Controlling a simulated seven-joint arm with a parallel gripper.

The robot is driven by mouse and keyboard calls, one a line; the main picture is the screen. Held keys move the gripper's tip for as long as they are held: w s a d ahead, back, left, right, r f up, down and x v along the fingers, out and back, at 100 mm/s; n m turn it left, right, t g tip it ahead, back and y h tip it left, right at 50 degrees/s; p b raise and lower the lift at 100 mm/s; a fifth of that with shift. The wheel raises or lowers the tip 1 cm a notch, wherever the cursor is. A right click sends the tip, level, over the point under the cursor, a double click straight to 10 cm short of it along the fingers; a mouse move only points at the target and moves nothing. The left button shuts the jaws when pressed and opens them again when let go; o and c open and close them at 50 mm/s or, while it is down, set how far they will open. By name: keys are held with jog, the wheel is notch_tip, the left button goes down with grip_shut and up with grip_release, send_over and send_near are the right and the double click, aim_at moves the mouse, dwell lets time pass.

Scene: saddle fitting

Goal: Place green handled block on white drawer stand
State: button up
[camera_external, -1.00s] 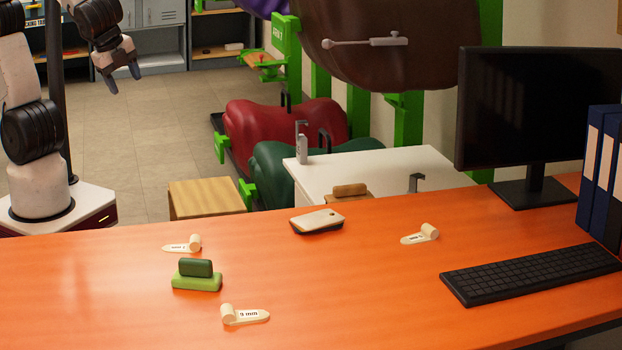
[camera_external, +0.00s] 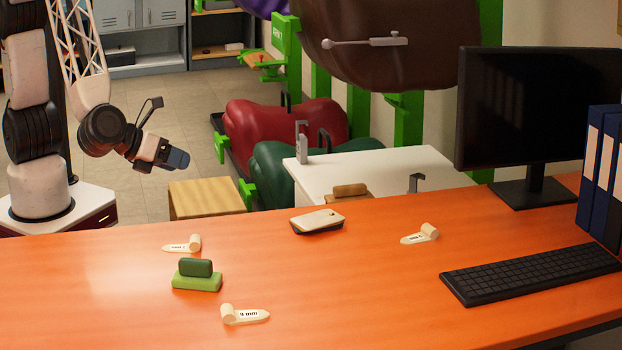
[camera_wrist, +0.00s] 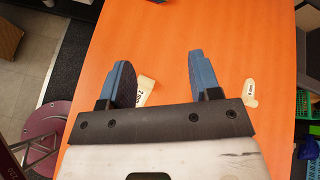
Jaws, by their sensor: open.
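The green handled block (camera_external: 197,275) sits upright on the orange desk at the front left in the external view, a light green base with a dark green grip on top. A white-topped stand (camera_external: 400,168) stands behind the desk; I cannot make out drawers on it. My gripper (camera_external: 180,159) is in the air beyond the desk's far edge, apart from the block and left of the white stand. In the wrist view my gripper (camera_wrist: 160,78) is open, its two blue-grey fingers spread with nothing held. I cannot identify the block in the wrist view.
Cream thickness tags (camera_external: 245,315) lie around the block. A monitor (camera_external: 535,120), keyboard (camera_external: 530,272) and blue binders (camera_external: 603,175) fill the right.

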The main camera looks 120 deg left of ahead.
jog(key=w+d+f+m+t+h, duration=0.25)
jog(key=w+d+f+m, duration=0.2)
jog(key=d+f, duration=0.25)
jog(key=m+t+h, duration=0.2)
jog(key=m, duration=0.4)
send_near(191, 259)
jog(key=x, duration=0.3)
jog(key=shift+f, duration=0.15)
jog(key=shift+x, duration=1.3)
jog(key=shift+y, duration=0.25)
jog(key=shift+x, duration=2.6)
jog(key=shift+w+d, duration=0.1)
